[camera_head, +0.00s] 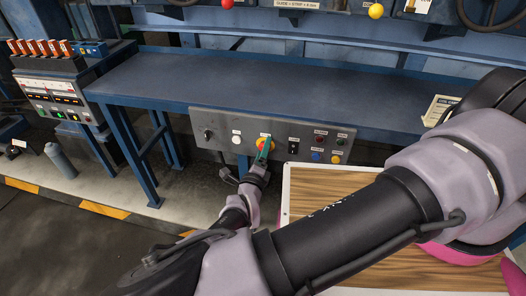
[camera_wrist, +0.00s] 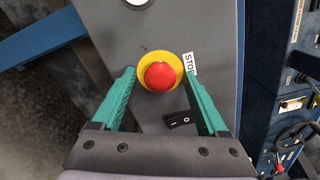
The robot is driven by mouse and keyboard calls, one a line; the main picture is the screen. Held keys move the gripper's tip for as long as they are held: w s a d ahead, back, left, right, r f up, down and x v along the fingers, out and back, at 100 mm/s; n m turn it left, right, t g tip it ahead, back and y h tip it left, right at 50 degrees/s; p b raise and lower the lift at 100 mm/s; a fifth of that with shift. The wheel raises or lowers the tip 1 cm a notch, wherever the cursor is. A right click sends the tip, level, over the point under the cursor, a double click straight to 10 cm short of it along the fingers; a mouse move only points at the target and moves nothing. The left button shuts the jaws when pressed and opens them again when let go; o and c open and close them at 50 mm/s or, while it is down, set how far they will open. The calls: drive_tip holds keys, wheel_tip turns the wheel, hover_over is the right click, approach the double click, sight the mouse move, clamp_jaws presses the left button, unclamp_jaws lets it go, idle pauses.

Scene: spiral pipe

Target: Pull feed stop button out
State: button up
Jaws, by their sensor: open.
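The feed stop button is a red mushroom button (camera_wrist: 160,76) on a yellow round collar, with a "STOP" label (camera_wrist: 190,63) beside it in the wrist view. In the head view its yellow collar (camera_head: 260,142) shows on the grey control panel (camera_head: 220,126), mostly hidden behind my gripper. My gripper (camera_wrist: 161,88) is open, with one green finger on each side of the button and nothing held. The fingers look apart from the button; their depth relative to it is hard to tell. In the head view my gripper (camera_head: 263,150) is right in front of the panel.
A black rocker switch (camera_wrist: 178,121) lies close to the right finger. A white button (camera_head: 236,139) and several small knobs share the panel. The blue workbench (camera_head: 270,95) overhangs it. A wooden-topped board (camera_head: 320,195) lies below my arm.

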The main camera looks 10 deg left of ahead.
clamp_jaws()
idle(1.4)
